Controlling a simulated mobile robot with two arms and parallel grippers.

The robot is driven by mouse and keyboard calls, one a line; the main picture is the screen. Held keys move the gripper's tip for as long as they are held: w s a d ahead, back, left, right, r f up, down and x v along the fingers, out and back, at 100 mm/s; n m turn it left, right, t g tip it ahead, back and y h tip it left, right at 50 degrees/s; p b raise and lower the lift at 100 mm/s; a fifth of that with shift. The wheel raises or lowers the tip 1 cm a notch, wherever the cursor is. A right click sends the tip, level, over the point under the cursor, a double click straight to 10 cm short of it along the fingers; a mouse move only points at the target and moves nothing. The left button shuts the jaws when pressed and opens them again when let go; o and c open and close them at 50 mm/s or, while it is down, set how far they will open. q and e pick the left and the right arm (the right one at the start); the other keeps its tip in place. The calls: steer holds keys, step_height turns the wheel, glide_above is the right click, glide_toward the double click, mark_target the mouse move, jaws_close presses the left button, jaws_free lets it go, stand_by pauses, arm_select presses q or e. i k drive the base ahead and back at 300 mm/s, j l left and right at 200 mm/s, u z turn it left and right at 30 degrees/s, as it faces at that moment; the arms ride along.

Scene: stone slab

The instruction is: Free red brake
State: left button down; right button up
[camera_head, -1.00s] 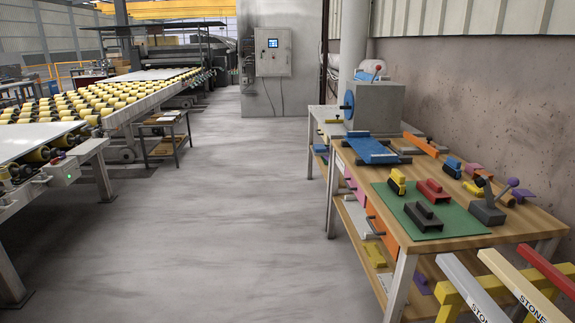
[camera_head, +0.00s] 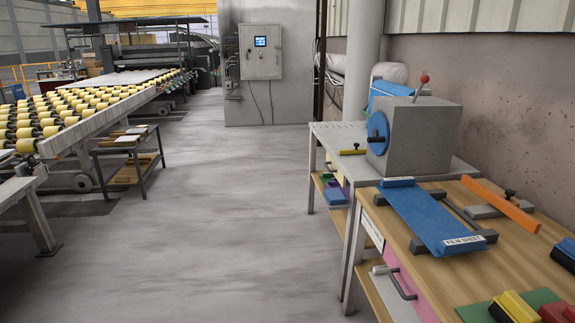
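A grey box-shaped unit (camera_head: 427,135) stands on the grey-topped bench at right, with a blue disc (camera_head: 378,133) on its left side. A lever with a red ball knob (camera_head: 424,78) rises from its top and leans slightly to the right. I take this lever to be the red brake. A blue roll or sheet (camera_head: 390,88) shows behind the unit. Neither of my grippers is in view.
A wooden bench (camera_head: 490,213) in front right carries a blue film sheet frame (camera_head: 425,212), an orange bar (camera_head: 498,194) and coloured blocks. A roller conveyor (camera_head: 95,112) runs along the left. The grey floor (camera_head: 240,215) between is clear.

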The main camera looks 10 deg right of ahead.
mark_target(424, 79)
steer(key=i+z, duration=0.25)
steer(key=i, duration=0.35)
steer(key=i+j+z, duration=0.2)
steer(key=i, duration=0.35)
steer(key=i+z, duration=0.25)
steer(key=z, duration=0.2)
steer(key=i+j+z, duration=0.1)
steer(key=z, duration=0.35)
steer(key=i+j+z, duration=0.2)
steer(key=z, duration=0.2)
steer(key=i+j+z, duration=0.2)
steer(key=z, duration=0.25)
steer(key=i+j+z, duration=0.4)
steer(key=z, duration=0.2)
